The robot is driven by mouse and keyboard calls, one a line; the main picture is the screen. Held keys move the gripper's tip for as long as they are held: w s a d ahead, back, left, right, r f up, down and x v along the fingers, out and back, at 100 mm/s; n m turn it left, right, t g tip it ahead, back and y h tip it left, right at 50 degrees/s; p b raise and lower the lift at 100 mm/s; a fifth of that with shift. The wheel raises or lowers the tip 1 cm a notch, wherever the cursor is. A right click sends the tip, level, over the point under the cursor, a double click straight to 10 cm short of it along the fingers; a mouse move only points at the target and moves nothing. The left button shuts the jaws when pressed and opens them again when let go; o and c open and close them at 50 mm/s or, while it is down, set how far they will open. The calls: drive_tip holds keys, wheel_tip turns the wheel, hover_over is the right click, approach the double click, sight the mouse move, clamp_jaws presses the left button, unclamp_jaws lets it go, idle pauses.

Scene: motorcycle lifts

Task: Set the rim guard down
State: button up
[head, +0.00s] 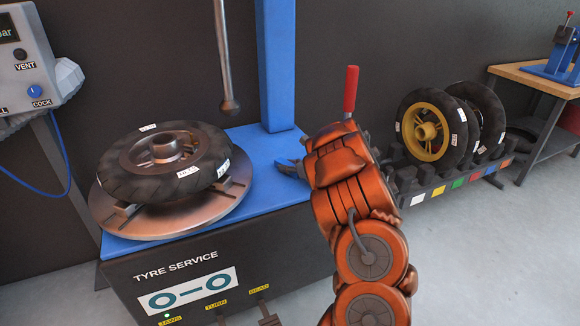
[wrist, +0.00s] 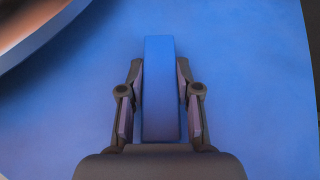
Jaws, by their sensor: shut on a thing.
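The rim guard, a blue bar-shaped piece (wrist: 160,90), is between the two fingers of my gripper (wrist: 160,85) in the wrist view. The gripper is shut on it. Below it is the blue top of the tyre machine (wrist: 265,110); I cannot tell whether the guard touches that surface. In the head view my gripper (head: 288,167) is over the right part of the blue machine top (head: 258,150), right of the turntable. My orange arm hides part of the gripper and the guard there.
A tyre on a rim (head: 165,165) lies on the round turntable (head: 150,225). A blue column (head: 277,65) and a hanging metal rod (head: 224,60) rise behind. A red handle (head: 350,92) stands behind my arm. A rack with upright wheels (head: 430,185) and a workbench (head: 540,78) are at right.

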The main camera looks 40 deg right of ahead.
drive_tip(key=o, duration=0.9)
drive_tip(key=shift+o, duration=0.2)
drive_tip(key=shift+r+p, duration=0.2)
drive_tip(key=shift+p, duration=0.2)
drive_tip(key=v, duration=1.2)
drive_tip(key=shift+f, duration=0.15)
